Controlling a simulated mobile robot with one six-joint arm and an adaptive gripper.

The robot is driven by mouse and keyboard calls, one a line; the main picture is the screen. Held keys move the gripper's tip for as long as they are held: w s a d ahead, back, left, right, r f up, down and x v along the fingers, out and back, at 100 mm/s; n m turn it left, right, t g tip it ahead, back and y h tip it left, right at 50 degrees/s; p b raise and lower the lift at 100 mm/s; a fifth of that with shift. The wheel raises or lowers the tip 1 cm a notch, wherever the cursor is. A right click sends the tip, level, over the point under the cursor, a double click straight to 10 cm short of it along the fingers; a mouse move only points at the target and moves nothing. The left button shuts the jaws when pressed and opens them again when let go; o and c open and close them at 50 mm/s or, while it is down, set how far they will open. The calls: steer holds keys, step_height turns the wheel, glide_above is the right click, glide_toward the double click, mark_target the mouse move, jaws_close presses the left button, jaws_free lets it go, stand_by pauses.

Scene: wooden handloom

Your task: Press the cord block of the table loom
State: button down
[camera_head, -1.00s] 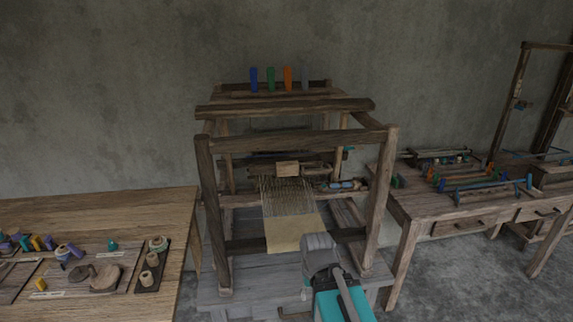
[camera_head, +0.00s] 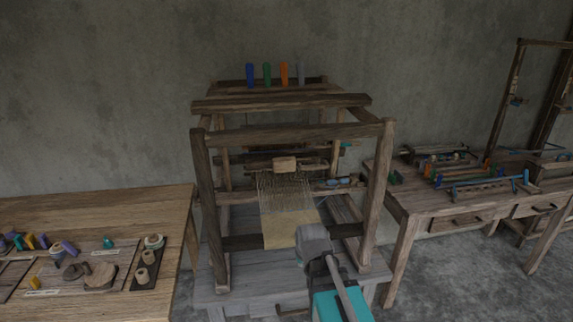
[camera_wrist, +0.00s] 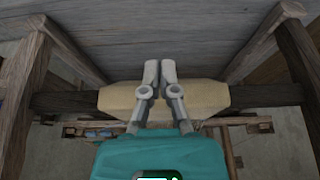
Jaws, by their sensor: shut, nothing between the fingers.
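The table loom (camera_head: 300,137) is a brown wooden frame with warp threads (camera_head: 285,188) and a cream cloth (camera_head: 280,229). A small light wooden block (camera_head: 285,164), which looks like the cord block, sits above the threads inside the frame. My gripper (camera_wrist: 160,68) is shut and empty in the wrist view, its two grey fingers side by side. They overlap the cream cloth (camera_wrist: 118,97) there; I cannot tell whether they touch it. In the head view my arm is at the loom's front, below the block, and its fingertips are hidden. The block cannot be made out in the wrist view.
The loom's upright posts (camera_head: 377,200) and top crossbar (camera_head: 290,137) frame the opening. A left table (camera_head: 150,205) holds spools and trays. A right table (camera_head: 420,205) holds racks and coloured pieces. Four-sided framing encloses the cloth; bare floor (camera_head: 440,285) lies at right.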

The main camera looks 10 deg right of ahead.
steer(key=w+r+t+b, duration=0.1)
steer(key=w+t, duration=0.1)
steer(key=w, duration=0.3)
steer(key=w+r+t+b, duration=0.1)
steer(key=w+r+t, duration=0.1)
steer(key=w, duration=0.3)
steer(key=w+r+t+b, duration=0.1)
steer(key=w+r+t, duration=0.1)
steer(key=w+t, duration=0.2)
steer(key=shift+w+d+b, duration=0.15)
steer(key=shift+w+b, duration=0.15)
steer(key=shift+w, duration=0.5)
steer(key=w+r+t+b, duration=0.2)
steer(key=w+r+t, duration=0.3)
steer(key=t+b, duration=0.2)
steer(key=t, duration=0.3)
glide_toward(286, 160)
step_height(286, 160, up, 2)
steer(key=s, duration=0.2)
steer(key=shift+w+r+t, duration=0.1)
steer(key=shift+r+t, duration=0.5)
steer(key=shift+r, duration=0.25)
steer(key=shift+w+r, duration=0.1)
steer(key=shift+w, duration=0.05)
steer(key=shift+w+r, duration=0.15)
steer(key=shift+w, duration=2.15)
steer(key=shift+w+r, duration=0.15)
steer(key=shift+w, duration=2.15)
